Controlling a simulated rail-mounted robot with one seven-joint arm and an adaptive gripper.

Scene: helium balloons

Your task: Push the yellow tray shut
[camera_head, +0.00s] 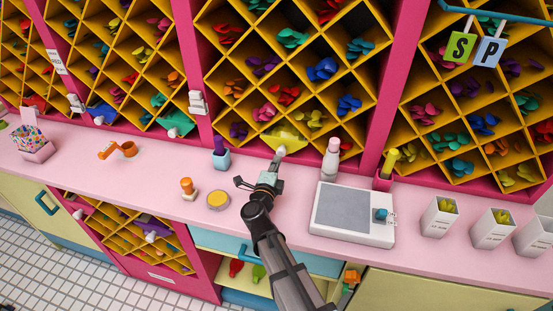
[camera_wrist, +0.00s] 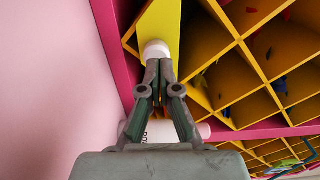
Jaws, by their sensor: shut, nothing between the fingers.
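The yellow tray (camera_head: 287,136) sits at the bottom of the middle rack and carries a pale round knob. In the wrist view the yellow tray (camera_wrist: 160,22) shows as a plain yellow face, with its white knob (camera_wrist: 156,49) directly ahead of the fingers. My gripper (camera_head: 276,160) is above the counter in front of the tray. In the wrist view my gripper (camera_wrist: 159,64) is shut and empty, its tips at the knob. I cannot tell whether they touch it. How far the tray sticks out is unclear.
A white and pink bottle (camera_head: 331,160) stands just right of my gripper. A blue cup (camera_head: 221,158) stands to the left, with a round yellow-topped item (camera_head: 217,200) nearer. A white scale (camera_head: 352,213) stands to the right on the pink counter (camera_head: 120,180).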

